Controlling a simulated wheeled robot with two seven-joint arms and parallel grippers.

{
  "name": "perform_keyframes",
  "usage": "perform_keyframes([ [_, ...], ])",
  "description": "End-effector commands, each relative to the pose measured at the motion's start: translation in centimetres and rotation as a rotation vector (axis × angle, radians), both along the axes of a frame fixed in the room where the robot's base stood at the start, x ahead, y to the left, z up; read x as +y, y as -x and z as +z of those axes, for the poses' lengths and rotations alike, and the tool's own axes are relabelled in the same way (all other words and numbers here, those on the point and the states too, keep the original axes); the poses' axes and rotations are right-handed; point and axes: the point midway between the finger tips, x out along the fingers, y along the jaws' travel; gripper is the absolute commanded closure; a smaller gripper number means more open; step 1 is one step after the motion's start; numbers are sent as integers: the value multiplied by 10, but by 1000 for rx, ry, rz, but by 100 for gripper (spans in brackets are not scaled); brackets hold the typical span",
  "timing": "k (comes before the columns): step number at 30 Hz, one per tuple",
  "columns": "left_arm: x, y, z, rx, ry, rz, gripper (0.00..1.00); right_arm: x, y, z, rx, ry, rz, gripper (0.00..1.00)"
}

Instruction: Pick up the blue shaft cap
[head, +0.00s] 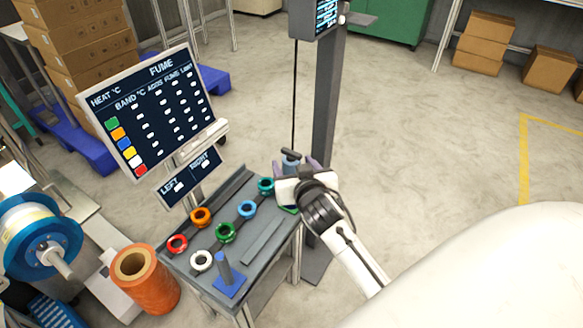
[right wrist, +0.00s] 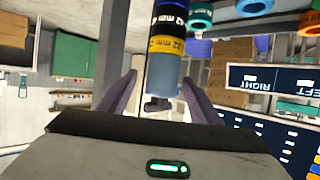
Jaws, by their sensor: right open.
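The likely blue shaft cap (head: 291,165) is a grey-blue cylinder with a dark T-shaped top, at the back right of the table. In the right wrist view, which is upside down, the cap (right wrist: 163,72) sits in line with a yellow band (right wrist: 166,46) and a black band marked in mm. My right gripper (head: 296,166) is open, with its purple fingers on either side of the cap. In the wrist view, the gripper (right wrist: 158,80) shows gaps beside the cap; contact cannot be told. The gripper body hides the lower stack in the head view. My left gripper is not in view.
The grey table (head: 262,243) carries several coloured rings, such as a blue ring (head: 247,209) and a green ring (head: 226,232). A blue stand with a post (head: 225,271) is at its front. A display board (head: 150,115) rises behind, and a grey column (head: 325,110) stands close by.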

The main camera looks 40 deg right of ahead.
Motion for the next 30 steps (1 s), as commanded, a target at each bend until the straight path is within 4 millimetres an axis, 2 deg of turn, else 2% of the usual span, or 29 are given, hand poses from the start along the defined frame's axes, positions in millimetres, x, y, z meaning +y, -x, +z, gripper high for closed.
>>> perform_keyframes([
  [10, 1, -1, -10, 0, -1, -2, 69, -13, -40, -20, 1, 2, 2, 42],
  [19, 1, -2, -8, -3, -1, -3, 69, -15, -44, -22, 1, 1, 3, 42],
  [20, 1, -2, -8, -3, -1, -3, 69, -15, -44, -22, 1, 1, 3, 45],
  [28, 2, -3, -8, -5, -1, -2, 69, -15, -44, -22, 2, 0, 3, 91],
  [30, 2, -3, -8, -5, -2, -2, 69, -15, -45, -21, -1, 1, 3, 92],
])
